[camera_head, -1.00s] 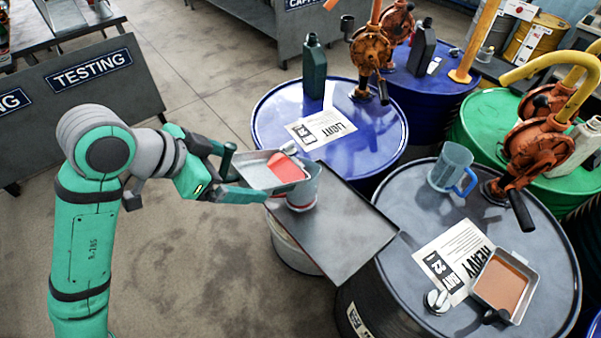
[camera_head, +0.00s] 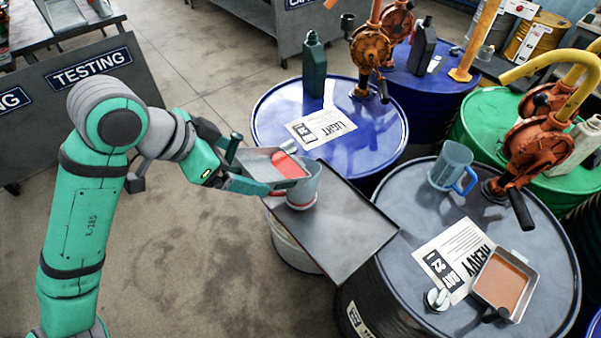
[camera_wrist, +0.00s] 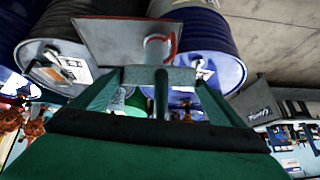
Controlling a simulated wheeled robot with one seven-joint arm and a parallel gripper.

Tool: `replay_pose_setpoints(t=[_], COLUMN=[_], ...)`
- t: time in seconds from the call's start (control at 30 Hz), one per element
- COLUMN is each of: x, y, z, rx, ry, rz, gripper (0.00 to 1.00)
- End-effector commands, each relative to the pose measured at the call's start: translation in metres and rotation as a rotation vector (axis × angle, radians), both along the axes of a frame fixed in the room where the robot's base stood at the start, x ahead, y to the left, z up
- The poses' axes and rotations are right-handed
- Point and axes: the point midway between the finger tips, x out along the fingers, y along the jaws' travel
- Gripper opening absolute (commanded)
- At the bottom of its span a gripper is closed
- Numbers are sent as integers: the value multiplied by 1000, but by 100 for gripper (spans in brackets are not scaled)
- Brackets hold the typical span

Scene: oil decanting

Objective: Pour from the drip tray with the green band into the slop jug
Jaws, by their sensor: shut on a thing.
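My gripper (camera_head: 240,168) is shut on a grey drip tray (camera_head: 258,163) that holds red liquid (camera_head: 289,165). The tray is tilted down to the right, its low edge over a grey jug with red trim (camera_head: 304,190). The liquid is gathered at that low edge; whether any is falling into the jug is hard to tell. No green band shows on the tray from here. In the wrist view the fingers (camera_wrist: 155,76) stand around a dark upright bar, and the jug (camera_wrist: 158,46) shows beyond them.
The jug stands on a flat grey board (camera_head: 345,235) above a pale bucket (camera_head: 292,248). A second tray of brown liquid (camera_head: 503,283) and a clear jug with a blue handle (camera_head: 450,167) stand on the dark drum. A blue drum (camera_head: 270,115) with a dark green bottle (camera_head: 314,68) stands behind.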

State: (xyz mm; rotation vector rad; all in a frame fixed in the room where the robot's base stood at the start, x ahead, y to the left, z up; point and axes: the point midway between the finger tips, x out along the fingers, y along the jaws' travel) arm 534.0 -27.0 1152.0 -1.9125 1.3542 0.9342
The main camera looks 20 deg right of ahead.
Motion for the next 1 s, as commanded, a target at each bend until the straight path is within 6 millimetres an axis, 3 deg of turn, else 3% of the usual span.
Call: replay_pose_setpoints(t=[1.0], x=[3], y=[-8], z=[11], rx=[67], ry=[24], rz=[0], gripper=[60])
